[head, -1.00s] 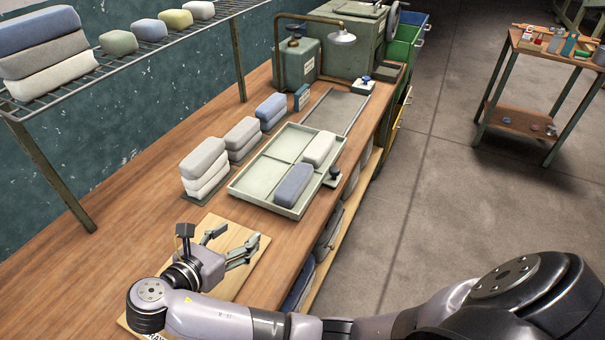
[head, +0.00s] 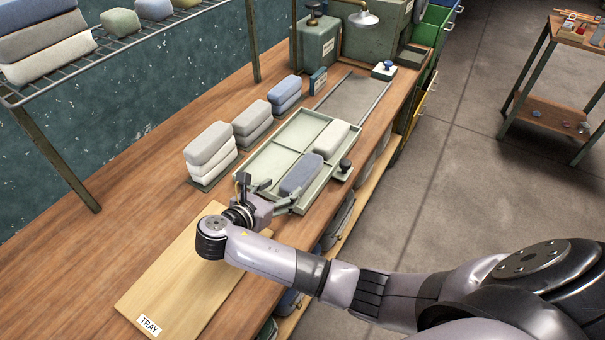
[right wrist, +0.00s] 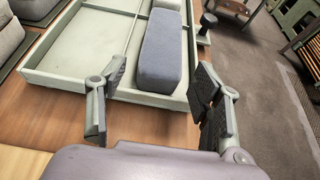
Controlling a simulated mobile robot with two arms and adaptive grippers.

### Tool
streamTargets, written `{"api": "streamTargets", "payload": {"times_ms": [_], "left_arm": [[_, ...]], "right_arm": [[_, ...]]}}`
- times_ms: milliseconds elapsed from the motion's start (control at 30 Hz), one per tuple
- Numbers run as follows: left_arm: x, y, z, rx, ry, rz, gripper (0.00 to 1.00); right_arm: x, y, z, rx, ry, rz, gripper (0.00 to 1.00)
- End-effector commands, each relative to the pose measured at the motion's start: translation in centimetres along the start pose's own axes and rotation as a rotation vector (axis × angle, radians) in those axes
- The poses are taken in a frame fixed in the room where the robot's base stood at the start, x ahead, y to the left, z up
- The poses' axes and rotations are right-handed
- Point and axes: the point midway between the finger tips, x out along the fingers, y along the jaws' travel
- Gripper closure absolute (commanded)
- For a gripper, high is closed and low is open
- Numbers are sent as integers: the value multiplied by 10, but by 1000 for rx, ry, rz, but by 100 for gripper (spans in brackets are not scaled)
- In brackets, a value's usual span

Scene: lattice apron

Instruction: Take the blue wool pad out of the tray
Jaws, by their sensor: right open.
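The blue wool pad (head: 300,174) lies in the near right compartment of the pale green divided tray (head: 262,170). My right gripper (head: 281,193) is at the near edge of the tray, open and empty, facing the blue pad. In the right wrist view the blue pad (right wrist: 162,58) shows ahead, between and beyond the open fingers (right wrist: 160,100), apart from them. The tray's near wall (right wrist: 80,84) runs just in front of the fingers. My left gripper is not in view.
Stacks of grey pads (head: 210,150) and blue pads (head: 286,92) stand left of the tray. A wooden board (head: 175,275) labelled TRAY lies bare on the near bench. A small black-knobbed piece (head: 345,165) sits at the tray's right side. A wire shelf with pads hangs upper left.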

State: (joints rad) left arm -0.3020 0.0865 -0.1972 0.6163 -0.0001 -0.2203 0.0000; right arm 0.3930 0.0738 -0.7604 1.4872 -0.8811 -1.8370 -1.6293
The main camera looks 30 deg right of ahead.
Motion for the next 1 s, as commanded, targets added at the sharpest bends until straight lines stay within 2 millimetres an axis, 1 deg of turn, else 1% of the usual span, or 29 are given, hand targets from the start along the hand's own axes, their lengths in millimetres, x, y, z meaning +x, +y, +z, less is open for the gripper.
{"api": "streamTargets", "payload": {"times_ms": [33, 100, 267, 333, 467, 600, 700, 900, 1000], "left_arm": [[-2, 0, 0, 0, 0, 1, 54], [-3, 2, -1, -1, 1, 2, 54], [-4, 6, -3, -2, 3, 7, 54], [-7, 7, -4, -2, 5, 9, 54], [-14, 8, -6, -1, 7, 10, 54], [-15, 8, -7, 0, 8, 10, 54], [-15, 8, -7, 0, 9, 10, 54], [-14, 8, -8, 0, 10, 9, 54], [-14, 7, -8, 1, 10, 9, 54]], "right_arm": [[8, 0, 1, -1, -2, -3, 40], [16, 0, 1, -2, -1, -1, 40], [25, 0, 1, 0, 0, 0, 40], [32, -1, 2, 0, -1, -2, 40], [52, -4, 3, -2, -2, -2, 40], [70, -4, 2, -2, -1, -1, 40], [75, -3, 1, 0, 1, 1, 40], [75, -3, 0, 0, 1, 1, 40], [75, -3, 0, -1, 1, 1, 47]]}}
